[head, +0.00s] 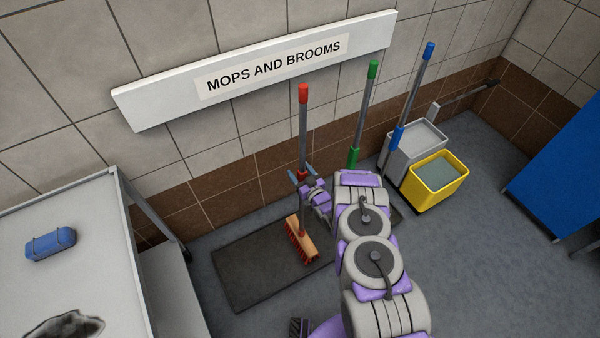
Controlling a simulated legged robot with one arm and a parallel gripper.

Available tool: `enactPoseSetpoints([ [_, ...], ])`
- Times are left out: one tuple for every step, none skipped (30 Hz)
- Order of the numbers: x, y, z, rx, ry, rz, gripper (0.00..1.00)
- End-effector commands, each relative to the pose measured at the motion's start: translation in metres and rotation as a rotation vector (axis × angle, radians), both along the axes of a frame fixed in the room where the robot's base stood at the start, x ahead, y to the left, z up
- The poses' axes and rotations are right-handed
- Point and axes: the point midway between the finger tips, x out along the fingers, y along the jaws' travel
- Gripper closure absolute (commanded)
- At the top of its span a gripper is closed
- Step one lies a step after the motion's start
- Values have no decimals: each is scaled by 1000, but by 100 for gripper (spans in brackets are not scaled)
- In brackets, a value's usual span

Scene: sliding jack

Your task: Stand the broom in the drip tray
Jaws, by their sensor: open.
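The broom (302,130) has a grey pole, a red grip at the top and a wooden head with red bristles (300,240). It stands near upright with its head on the dark drip tray (245,283), which lies on the floor against the wall. Whether the fingers touch the pole cannot be told. My arm covers the right part of the tray.
A green-handled pole (371,80) and a blue-handled pole (425,60) stand to the right. A grey bucket (420,138) and a yellow bucket (439,180) are beside them. A table with a blue sponge-like block (50,244) is at left, a blue cabinet (565,155) at right. Floor at lower right is clear.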

Motion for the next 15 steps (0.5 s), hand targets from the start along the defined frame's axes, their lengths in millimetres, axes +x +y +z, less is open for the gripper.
enactPoseSetpoints([
  [0, 0, 0, 0, 0, 0, 32],
  [0, 0, 0, 0, 0, 0, 32],
  [0, 0, 0, -1, 1, 0, 32],
  [0, 0, 0, -1, 1, 0, 32],
  [-1, 0, 0, -1, 1, 0, 32],
  [-2, -1, 0, -1, 1, 0, 32],
  [-3, -2, 0, -1, 1, 0, 32],
  [-5, -4, 0, -1, 1, -1, 32],
  [-7, -6, 1, -1, 1, -2, 32],
  [-10, -9, 1, -1, 1, -2, 32],
  [-14, -12, 2, 0, 2, -3, 32],
  [-20, -15, 2, 0, 4, -3, 32],
  [-25, -19, 2, -1, 5, -4, 32],
  [-30, -23, 2, -1, 7, -4, 32],
  [-38, -28, 3, -1, 7, -5, 32],
])
